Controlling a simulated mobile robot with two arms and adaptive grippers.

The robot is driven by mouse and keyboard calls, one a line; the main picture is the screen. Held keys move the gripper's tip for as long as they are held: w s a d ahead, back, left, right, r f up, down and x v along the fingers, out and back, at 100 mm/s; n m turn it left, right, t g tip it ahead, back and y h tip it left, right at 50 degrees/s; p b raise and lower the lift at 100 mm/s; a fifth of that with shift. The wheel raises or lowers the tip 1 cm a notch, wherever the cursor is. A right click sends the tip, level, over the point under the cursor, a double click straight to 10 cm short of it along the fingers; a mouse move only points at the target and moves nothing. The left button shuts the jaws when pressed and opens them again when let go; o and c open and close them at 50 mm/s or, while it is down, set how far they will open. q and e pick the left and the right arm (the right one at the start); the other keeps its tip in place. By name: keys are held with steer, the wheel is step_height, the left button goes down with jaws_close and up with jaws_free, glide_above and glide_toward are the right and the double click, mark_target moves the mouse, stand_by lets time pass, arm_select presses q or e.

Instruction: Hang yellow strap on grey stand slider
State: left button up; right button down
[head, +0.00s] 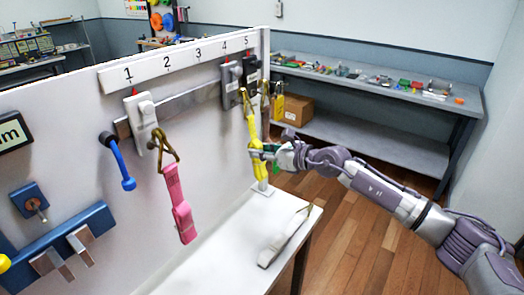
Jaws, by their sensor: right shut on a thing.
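The yellow strap (253,126) hangs roughly upright at the right end of the white wall panel, with a brass ring (246,98) at its top. My right gripper (259,151) is shut on the lower part of the strap. The grey slider (231,86) is on the rail below number 4. The strap's ring appears just right of and below this slider; I cannot tell whether it is on the slider's hook. My left gripper is out of view.
A white slider (141,122) is below number 1, with a pink strap (178,203) hanging near it. A black slider (250,77) is below number 5. A pale strap (283,238) lies on the white ledge (222,255). A cluttered workbench (462,101) stands behind.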

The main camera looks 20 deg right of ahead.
stand_by(0.4)
steer(key=c, duration=0.9)
jaws_free()
steer(key=shift+o, duration=0.2)
